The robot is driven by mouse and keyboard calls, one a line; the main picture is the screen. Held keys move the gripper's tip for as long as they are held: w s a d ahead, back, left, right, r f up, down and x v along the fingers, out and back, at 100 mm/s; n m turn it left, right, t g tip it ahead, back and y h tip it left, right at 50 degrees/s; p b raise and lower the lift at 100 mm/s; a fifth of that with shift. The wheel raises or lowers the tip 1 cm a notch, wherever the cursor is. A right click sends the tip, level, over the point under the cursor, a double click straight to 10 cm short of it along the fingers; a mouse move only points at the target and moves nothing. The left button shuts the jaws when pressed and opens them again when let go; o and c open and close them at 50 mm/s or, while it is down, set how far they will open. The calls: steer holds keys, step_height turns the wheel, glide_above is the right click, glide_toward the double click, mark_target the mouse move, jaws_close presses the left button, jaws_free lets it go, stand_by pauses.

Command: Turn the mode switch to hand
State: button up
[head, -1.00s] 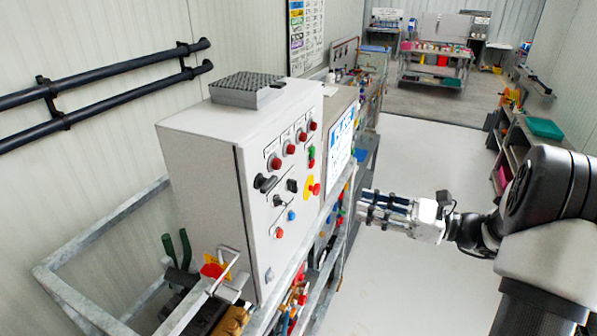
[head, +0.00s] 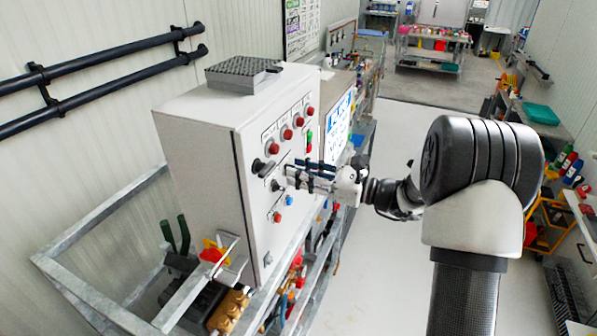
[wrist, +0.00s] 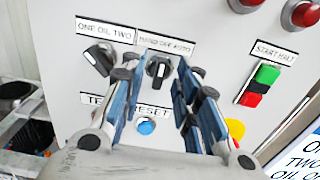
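The mode switch (wrist: 158,69) is a black knob with a white mark, under a label reading HAND OFF AUTO. Its mark points about straight up, toward OFF. My gripper (wrist: 156,82) is open, with one blue-padded finger left of the knob and the other right of it. Gaps show between the fingers and the knob; how far the tips are from the panel I cannot tell. In the head view my gripper (head: 290,174) is at the grey cabinet's front face (head: 253,215) and hides the mode switch.
The ONE OIL TWO knob (wrist: 98,58) is just left of my left finger. The blue RESET button (wrist: 146,126) lies below the mode switch. The green and red START HALT buttons (wrist: 258,84) and a yellow-based button (wrist: 235,130) are to the right. Red lamps (head: 298,120) line the top.

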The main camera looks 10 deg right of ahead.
steer(key=shift+w+a, duration=0.3)
steer(key=shift+a, duration=0.1)
jaws_close()
